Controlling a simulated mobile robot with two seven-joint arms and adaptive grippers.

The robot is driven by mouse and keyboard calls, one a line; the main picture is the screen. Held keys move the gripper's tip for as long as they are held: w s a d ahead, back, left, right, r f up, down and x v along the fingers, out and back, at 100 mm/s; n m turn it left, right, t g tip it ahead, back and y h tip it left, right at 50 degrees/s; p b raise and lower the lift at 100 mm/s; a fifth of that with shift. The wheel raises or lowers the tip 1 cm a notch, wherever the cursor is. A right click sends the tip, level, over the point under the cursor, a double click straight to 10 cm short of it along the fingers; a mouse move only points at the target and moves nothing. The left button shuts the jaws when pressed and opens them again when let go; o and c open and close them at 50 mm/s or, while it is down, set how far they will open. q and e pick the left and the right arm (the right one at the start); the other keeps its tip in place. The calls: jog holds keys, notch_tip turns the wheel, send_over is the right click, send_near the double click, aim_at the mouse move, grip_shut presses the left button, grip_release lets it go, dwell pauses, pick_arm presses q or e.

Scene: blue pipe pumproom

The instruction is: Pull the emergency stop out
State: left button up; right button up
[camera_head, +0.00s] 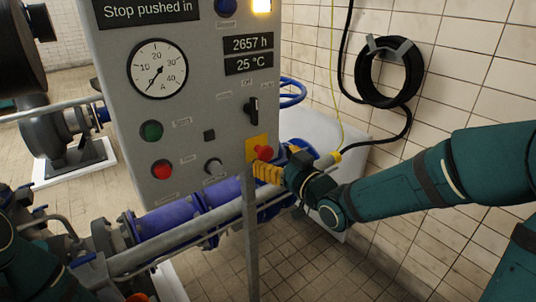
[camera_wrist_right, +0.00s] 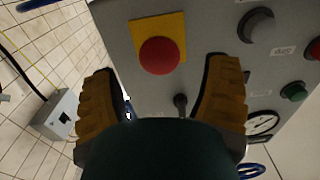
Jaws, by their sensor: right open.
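The emergency stop is a red mushroom button (camera_head: 264,152) on a yellow plate at the lower right of the grey control panel (camera_head: 200,100). In the right wrist view the red button (camera_wrist_right: 159,55) faces me, between and a little beyond the fingertips. My right gripper (camera_head: 268,173), with ridged yellow fingers, is just below and in front of the button in the head view. It also shows in the wrist view (camera_wrist_right: 162,68), open and empty, its fingers spread either side of the button. No contact is visible.
A sign (camera_head: 147,10) reads "Stop pushed in". A grey rail (camera_head: 250,235) and blue pipes (camera_head: 170,215) run below the panel. A coiled black hose (camera_head: 388,72) hangs on the right wall.

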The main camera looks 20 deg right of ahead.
jog(key=v, duration=0.4)
jog(key=shift+s, duration=0.2)
jog(key=s+a+f+m+g+h, duration=0.15)
jog(key=f+g, duration=0.25)
jog(key=f, duration=0.8)
jog(key=a+f+m+g+h, duration=0.1)
jog(key=a+f+m+g, duration=0.2)
jog(key=f, duration=0.9)
jog(key=s+a+f+g, duration=0.2)
jog(key=s+f+g, duration=0.2)
jog(key=s+f, duration=0.3)
jog(key=s+a+f+m+g, duration=0.1)
jog(key=s+a+f+g, duration=0.2)
jog(key=s+f, duration=0.4)
notch_tip(320, 180, down, 2)
jog(key=shift+s+f+g, duration=0.15)
jog(key=shift+f+g, duration=0.1)
jog(key=shift+g, duration=0.35)
